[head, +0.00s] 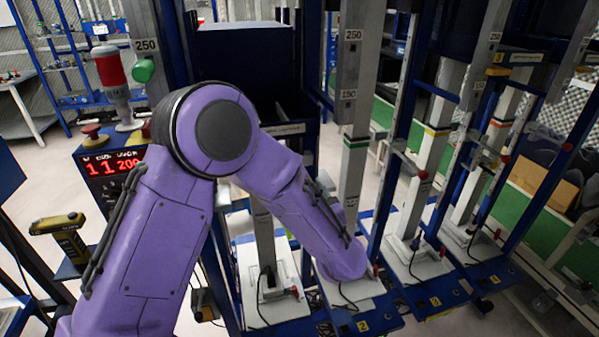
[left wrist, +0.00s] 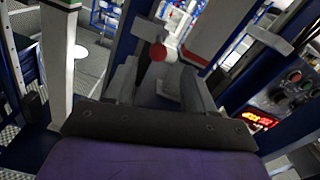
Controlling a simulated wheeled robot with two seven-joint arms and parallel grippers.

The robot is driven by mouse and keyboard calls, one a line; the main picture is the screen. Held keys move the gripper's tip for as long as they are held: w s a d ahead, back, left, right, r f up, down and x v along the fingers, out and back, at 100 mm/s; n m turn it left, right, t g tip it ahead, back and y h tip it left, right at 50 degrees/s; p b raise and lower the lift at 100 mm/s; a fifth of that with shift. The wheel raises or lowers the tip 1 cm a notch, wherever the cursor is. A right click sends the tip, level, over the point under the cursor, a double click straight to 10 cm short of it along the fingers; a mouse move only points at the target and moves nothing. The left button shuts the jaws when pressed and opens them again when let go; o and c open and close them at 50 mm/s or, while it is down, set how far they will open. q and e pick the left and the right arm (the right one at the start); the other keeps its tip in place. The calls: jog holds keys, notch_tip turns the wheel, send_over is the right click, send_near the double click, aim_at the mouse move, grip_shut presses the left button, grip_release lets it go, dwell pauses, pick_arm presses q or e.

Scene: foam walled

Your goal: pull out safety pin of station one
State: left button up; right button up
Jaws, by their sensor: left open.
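In the left wrist view, my left gripper (left wrist: 160,88) is open, with one grey finger on each side. A red ball knob (left wrist: 157,52) shows just beyond and between the fingertips; it looks like a safety pin's head. I cannot tell how far it is from them. A column with a red band (left wrist: 196,58) stands behind it. In the head view, my purple left arm reaches over the front stations and hides its gripper. Station one's white base (head: 265,290) shows at the left of the row. Its upper part is mostly hidden by my arm. My right gripper is not seen.
More stations with grey columns (head: 355,140) and blue frames stand to the right. A control box with red digits (head: 112,165) and a red-topped lamp (head: 110,70) stand at left. A yellow-black device (head: 60,230) is at the lower left. Blue posts crowd the arm.

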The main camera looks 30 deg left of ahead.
pick_arm(q)
jog(key=p+x, duration=0.1)
jog(key=x, duration=0.3)
jog(key=p+x, duration=0.1)
jog(key=x, duration=0.4)
jog(key=shift+w+a+r+p, duration=0.2)
jog(key=shift+a+r+p, duration=0.05)
jog(key=shift+p, duration=0.15)
jog(key=shift+w+a+f, duration=0.1)
jog(key=shift+w+a, duration=0.2)
jog(key=shift+w, duration=0.05)
grip_shut()
jog(key=p+v, duration=0.1)
jog(key=v, duration=0.7)
jog(key=shift+s+d+p, duration=0.25)
jog(key=shift+d+p, duration=0.1)
